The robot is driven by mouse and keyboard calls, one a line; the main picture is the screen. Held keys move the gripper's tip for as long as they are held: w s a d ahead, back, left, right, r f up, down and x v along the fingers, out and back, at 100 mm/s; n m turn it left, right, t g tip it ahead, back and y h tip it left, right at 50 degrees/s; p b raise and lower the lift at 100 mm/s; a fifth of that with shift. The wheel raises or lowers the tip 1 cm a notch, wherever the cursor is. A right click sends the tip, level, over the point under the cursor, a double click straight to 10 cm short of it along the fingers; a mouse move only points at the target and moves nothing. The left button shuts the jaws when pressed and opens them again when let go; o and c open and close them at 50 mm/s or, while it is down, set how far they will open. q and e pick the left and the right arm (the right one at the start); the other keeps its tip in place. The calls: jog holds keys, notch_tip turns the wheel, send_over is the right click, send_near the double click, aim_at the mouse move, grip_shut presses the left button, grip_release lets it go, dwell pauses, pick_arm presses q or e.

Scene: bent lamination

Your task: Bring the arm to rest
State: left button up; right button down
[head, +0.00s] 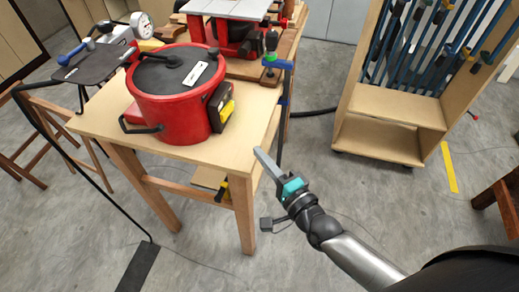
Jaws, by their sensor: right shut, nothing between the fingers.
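My right arm comes in from the lower right, and its gripper (272,173) hangs in the air in front of the table's right front corner. Its fingers look closed together with nothing between them. A wooden table (179,153) stands at the left, its edge just left of the fingertips in the picture; I cannot tell the exact gap. My left gripper does not show.
A red pot (172,110) with a dark lid stands on the table. A wooden rack (390,120) with several blue clamps stands at the right. Concrete floor (340,205) is mostly clear between.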

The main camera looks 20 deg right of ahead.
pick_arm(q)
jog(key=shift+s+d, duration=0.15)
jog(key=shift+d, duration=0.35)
